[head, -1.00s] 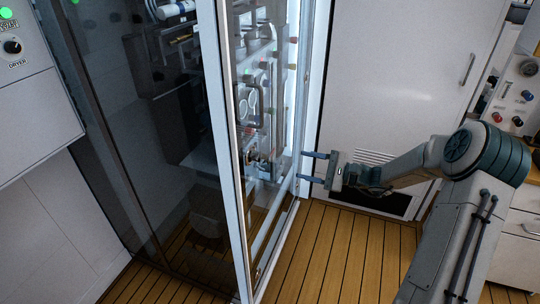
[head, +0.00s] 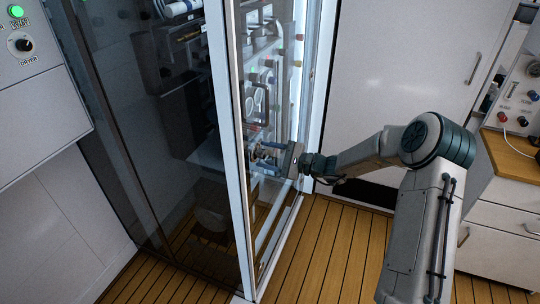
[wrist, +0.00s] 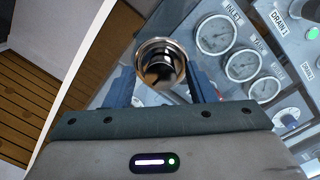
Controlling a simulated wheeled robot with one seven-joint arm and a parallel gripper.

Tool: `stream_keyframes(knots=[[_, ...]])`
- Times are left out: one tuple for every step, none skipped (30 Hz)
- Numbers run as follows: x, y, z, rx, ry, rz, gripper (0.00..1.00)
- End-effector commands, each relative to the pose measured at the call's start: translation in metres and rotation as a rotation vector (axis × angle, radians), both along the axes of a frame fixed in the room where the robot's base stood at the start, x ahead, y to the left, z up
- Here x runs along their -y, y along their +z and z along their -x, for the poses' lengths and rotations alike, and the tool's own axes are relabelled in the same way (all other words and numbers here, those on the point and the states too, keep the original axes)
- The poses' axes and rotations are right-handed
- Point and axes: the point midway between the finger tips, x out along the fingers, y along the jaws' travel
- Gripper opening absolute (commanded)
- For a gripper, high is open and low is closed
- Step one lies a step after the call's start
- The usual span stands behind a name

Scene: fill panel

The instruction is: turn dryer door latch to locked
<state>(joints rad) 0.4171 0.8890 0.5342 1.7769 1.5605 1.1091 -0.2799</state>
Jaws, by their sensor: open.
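In the head view, my gripper (head: 262,157) reaches left through the open side of the tall glass-fronted cabinet (head: 236,150). It is in front of the fittings inside, with its fingers apart. In the wrist view, a round shiny metal knob-like part (wrist: 161,62) with a dark centre sits between the fingers of my gripper (wrist: 162,72). I cannot tell whether the fingers touch it, or whether it is a latch. A dial labelled DRYER (head: 22,45) is on the white panel at upper left. No dryer door latch is clearly identifiable.
In the wrist view, gauges labelled INLET (wrist: 214,34) and TANK (wrist: 242,65) are close on the right. The cabinet's pale frame (head: 318,90) stands beside my arm. The wooden floor (head: 340,250) is clear in front. Drawers (head: 500,215) stand at right.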

Motion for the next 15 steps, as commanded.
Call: stream_keyframes(knots=[[0.0, -0.0001, 0.0, 0.0, 0.0, 0.0, 0.5], [0.0, -0.0001, 0.0, 0.0, 0.0, 0.0, 0.5], [0.0, -0.0001, 0.0001, 0.0, 0.0, 0.0, 0.5], [0.0, -0.0001, 0.0001, 0.0, 0.0, 0.0, 0.42], [0.0, -0.0001, 0.0001, 0.0, 0.0, 0.0, 0.33], [0.0, -0.0001, 0.0001, 0.0, 0.0, 0.0, 0.22], [0.0, -0.0001, 0.0001, 0.0, 0.001, 0.001, 0.14], [-0.0001, -0.0001, 0.0003, 0.0, 0.001, 0.001, 0.06], [-0.0001, -0.0002, 0.0003, 0.0, 0.001, 0.001, 0.06], [-0.0001, -0.0002, 0.0003, 0.0, 0.001, 0.001, 0.06], [0.0075, -0.0004, 0.0001, 0.0, -0.001, 0.001, 0.06], [0.004, -0.0006, 0.0004, -0.001, 0.001, 0.001, 0.06], [0.0024, -0.0005, 0.0005, -0.002, 0.001, 0.001, 0.06], [0.0011, -0.0004, 0.0005, -0.004, 0.002, 0.0, 0.06], [0.0001, -0.0003, 0.0006, -0.009, 0.003, -0.003, 0.06]])
